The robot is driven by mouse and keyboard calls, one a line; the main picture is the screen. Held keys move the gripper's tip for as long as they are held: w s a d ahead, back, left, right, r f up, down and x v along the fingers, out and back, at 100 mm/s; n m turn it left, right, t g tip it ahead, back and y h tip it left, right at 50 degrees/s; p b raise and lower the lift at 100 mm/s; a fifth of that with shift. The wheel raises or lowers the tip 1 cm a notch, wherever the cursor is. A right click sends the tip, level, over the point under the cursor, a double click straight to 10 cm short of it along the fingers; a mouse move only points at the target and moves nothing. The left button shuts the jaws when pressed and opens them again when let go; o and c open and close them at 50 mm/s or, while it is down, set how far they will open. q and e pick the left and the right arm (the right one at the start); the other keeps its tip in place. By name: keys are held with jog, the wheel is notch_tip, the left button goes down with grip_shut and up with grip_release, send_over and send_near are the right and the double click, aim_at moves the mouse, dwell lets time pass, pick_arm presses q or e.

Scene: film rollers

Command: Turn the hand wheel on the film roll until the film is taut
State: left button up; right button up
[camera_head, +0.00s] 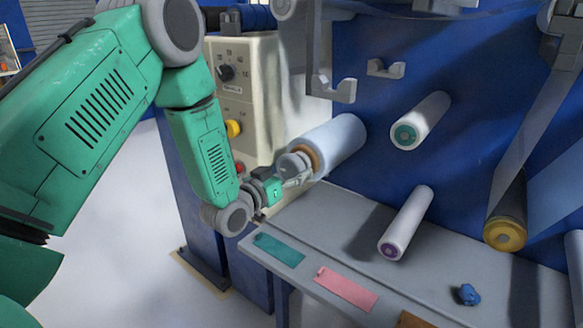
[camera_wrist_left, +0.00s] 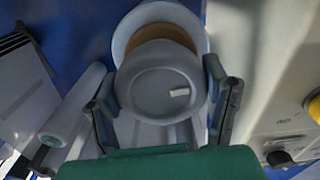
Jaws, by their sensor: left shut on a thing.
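The film roll (camera_head: 339,139) is a pale blue-white cylinder that sticks out from the blue machine wall. A grey round hand wheel (camera_head: 289,166) sits on its near end, with a brown core ring between them. In the left wrist view the hand wheel (camera_wrist_left: 161,95) faces the camera and has a small white mark. My left gripper (camera_head: 296,180) is at the hand wheel. In the left wrist view its fingers (camera_wrist_left: 160,92) lie on both sides of the wheel, shut on it. My right gripper is not in view.
A beige control box (camera_head: 250,85) with knobs stands left of the roll. Two white rollers (camera_head: 421,121) (camera_head: 406,223) and a gold-ended roller (camera_head: 506,218) stick out at right. The grey shelf (camera_head: 335,222) below holds a teal strip (camera_head: 279,250), a pink strip (camera_head: 346,289) and a blue lump (camera_head: 468,294).

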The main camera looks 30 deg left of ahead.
pick_arm(q)
jog(key=shift+f+n, duration=0.1)
jog(key=shift+n, duration=0.3)
jog(key=o, duration=1.1)
jog(key=shift+a, duration=0.1)
jog(key=shift+s, duration=0.15)
jog(key=s, duration=1.1)
jog(key=shift+s+a, duration=0.4)
jog(key=shift+f, duration=0.1)
